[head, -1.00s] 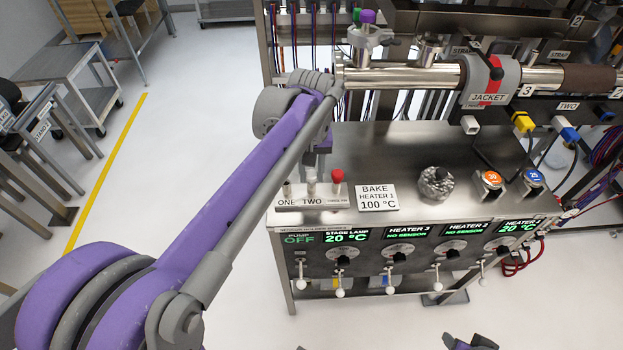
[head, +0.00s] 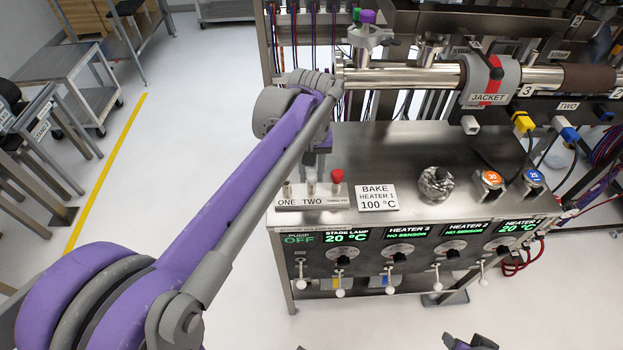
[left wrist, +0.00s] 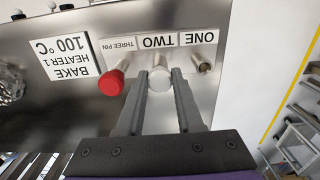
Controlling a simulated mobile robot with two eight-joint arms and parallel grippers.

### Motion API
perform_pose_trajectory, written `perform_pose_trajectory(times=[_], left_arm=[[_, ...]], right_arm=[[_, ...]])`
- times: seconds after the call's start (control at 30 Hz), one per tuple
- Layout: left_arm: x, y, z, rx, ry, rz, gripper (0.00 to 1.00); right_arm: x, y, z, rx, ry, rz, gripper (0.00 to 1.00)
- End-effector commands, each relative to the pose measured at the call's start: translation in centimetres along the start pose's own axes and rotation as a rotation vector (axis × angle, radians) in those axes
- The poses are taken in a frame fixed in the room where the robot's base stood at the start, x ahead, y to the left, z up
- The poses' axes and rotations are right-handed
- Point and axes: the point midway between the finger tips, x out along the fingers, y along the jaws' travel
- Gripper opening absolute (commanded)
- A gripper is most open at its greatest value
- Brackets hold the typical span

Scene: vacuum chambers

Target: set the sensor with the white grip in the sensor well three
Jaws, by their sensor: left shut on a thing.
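The sensor with the white grip (left wrist: 160,79) stands in the slot labelled TWO of a small rack; it also shows in the head view (head: 311,183). My left gripper (left wrist: 162,76) is shut on this grip, one finger on each side. In the head view the left gripper is mostly hidden behind its own purple arm. A steel pipe carries a plate marked 3 (head: 527,91) beside the grey jacket (head: 484,80); I cannot make out a well opening there. A dark part at the bottom edge of the head view may be my right gripper; its jaws are unclear.
A red-topped sensor (left wrist: 111,82) stands right beside in the THREE PIN slot, and a bare metal one (left wrist: 202,63) in slot ONE. A bake sign (head: 377,197), crumpled foil ball (head: 436,184) and orange and blue buttons share the steel bench top. Pipework runs behind it.

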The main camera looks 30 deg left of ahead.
Motion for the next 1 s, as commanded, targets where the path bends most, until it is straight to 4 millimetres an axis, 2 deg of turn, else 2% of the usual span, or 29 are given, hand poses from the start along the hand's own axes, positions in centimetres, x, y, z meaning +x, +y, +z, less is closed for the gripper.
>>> perform_pose_trajectory(times=[0.23,1.0], left_arm=[[-0.4,0.0,0.0,0.000,0.001,0.000,0.00],[-3.5,0.0,0.0,0.000,0.001,0.000,0.00]], right_arm=[[-0.3,0.0,-0.2,0.000,0.001,0.000,0.50],[-2.3,0.0,-1.9,0.000,0.013,0.000,0.50]])
